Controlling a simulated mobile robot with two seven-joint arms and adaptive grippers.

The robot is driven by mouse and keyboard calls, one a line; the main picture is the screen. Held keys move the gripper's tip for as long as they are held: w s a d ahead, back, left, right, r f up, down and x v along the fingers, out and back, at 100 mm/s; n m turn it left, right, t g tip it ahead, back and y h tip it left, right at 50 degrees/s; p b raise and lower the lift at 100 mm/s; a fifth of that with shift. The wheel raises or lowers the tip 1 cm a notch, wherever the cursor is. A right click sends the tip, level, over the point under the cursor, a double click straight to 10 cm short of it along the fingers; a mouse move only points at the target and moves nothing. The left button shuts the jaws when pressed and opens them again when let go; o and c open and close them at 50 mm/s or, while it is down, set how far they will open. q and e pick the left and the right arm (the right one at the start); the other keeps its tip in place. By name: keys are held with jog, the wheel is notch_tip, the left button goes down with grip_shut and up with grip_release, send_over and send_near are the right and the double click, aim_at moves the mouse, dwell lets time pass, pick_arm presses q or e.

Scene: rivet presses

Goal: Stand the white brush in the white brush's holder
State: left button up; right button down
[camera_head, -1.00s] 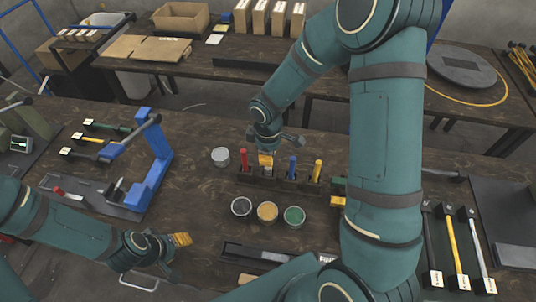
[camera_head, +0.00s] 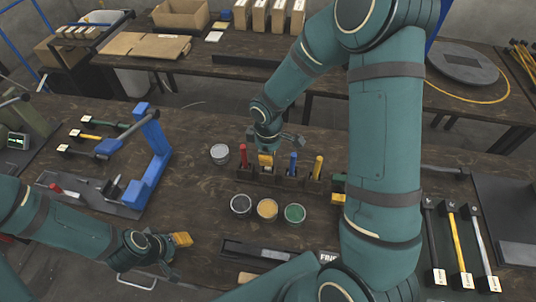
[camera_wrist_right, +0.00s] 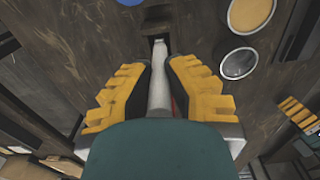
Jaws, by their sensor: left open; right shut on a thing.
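My right gripper (camera_head: 266,160) is over the row of dark brush holders, between the red brush (camera_head: 244,157) and the blue brush (camera_head: 293,165). In the right wrist view its yellow fingers (camera_wrist_right: 158,85) are shut on the white brush (camera_wrist_right: 159,75). The brush's pale far end points at a dark holder block (camera_wrist_right: 157,18); I cannot tell whether it is inside it. In the head view the gripper hides the white brush. My left gripper (camera_head: 178,252) is low at the left front, open and empty.
A yellow brush (camera_head: 318,167) stands at the row's right. Dark (camera_head: 241,205), yellow (camera_head: 267,209) and green (camera_head: 294,213) paint cans stand in front. A whitish can (camera_head: 220,154) is left of the row. A blue press (camera_head: 150,165) stands further left.

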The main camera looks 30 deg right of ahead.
pick_arm(q)
jog(key=shift+s+f+b, duration=0.1)
jog(key=shift+f+b, duration=0.4)
pick_arm(e)
jog(key=shift+s+f, duration=0.15)
jog(key=shift+f, duration=0.35)
pick_arm(q)
jog(key=shift+a, duration=0.1)
pick_arm(e)
jog(key=c, duration=1)
grip_release()
pick_arm(q)
jog(key=shift+s+f, duration=0.1)
pick_arm(e)
jog(key=r, duration=0.8)
jog(key=shift+s, duration=0.25)
jog(key=shift+r, duration=0.1)
